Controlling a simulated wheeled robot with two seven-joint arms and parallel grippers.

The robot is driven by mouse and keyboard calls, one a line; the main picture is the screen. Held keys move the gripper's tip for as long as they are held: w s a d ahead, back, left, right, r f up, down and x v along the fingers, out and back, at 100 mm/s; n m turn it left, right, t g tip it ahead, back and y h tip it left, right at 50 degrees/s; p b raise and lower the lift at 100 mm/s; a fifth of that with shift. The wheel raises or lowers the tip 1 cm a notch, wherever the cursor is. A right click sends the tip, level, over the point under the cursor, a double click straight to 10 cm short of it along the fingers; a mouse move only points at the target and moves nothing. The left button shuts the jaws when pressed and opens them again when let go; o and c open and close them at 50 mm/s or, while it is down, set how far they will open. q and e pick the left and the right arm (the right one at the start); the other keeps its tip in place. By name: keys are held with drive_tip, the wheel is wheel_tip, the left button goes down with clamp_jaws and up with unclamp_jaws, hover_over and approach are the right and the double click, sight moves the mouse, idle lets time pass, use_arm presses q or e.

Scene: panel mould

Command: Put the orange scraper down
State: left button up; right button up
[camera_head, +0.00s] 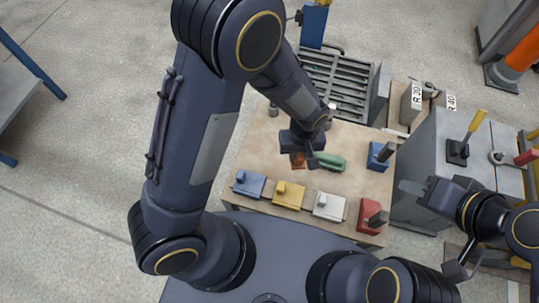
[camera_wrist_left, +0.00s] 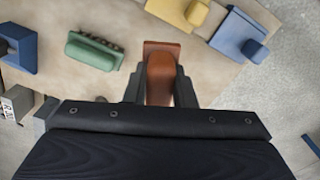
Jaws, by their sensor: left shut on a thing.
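The orange scraper (camera_wrist_left: 161,77) is between the fingers of my left gripper (camera_wrist_left: 160,88) in the left wrist view. The fingers are shut on its rounded handle, and its flat plate points away from the gripper. In the head view the scraper (camera_head: 298,161) shows just below my left gripper (camera_head: 302,153), over the tan table top (camera_head: 257,150). I cannot tell whether the plate touches the table. My right gripper (camera_head: 414,188) is at the right, beside the grey cabinet and away from the scraper; its finger opening is not clear.
A green brush-like tool (camera_head: 329,161) lies just right of the scraper. Blue (camera_head: 249,184), yellow (camera_head: 289,195), white (camera_head: 329,206) and red (camera_head: 372,216) tools line the near edge. Another blue tool (camera_head: 380,156) stands at the right. The table's left part is bare.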

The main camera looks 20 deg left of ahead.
use_arm(q)
drive_tip(key=shift+f, duration=0.35)
drive_tip(key=w+a+f+b, duration=0.1)
drive_tip(key=w+a+f, duration=0.1)
drive_tip(key=a, duration=0.1)
drive_tip(key=w+a+f+b, duration=0.2)
drive_tip(key=w+a+f, duration=0.1)
drive_tip(key=w+a+f+b, duration=0.1)
drive_tip(key=w+a+f, duration=0.2)
drive_tip(key=shift+a+f, duration=0.25)
drive_tip(key=shift+a, duration=0.15)
drive_tip(key=shift+w+a+f+b, duration=0.1)
drive_tip(key=shift+f+b, duration=0.3)
drive_tip(key=shift+f, duration=0.25)
drive_tip(key=shift+w+a+f+b, duration=0.15)
drive_tip(key=shift+f+b, duration=0.3)
drive_tip(key=shift+f, duration=0.25)
drive_tip(key=shift+w+a+f+b, duration=0.1)
drive_tip(key=shift+f+b, duration=0.3)
drive_tip(key=shift+f, duration=0.25)
drive_tip(key=shift+f, duration=0.2)
drive_tip(key=o, duration=0.9)
drive_tip(key=shift+s, duration=0.1)
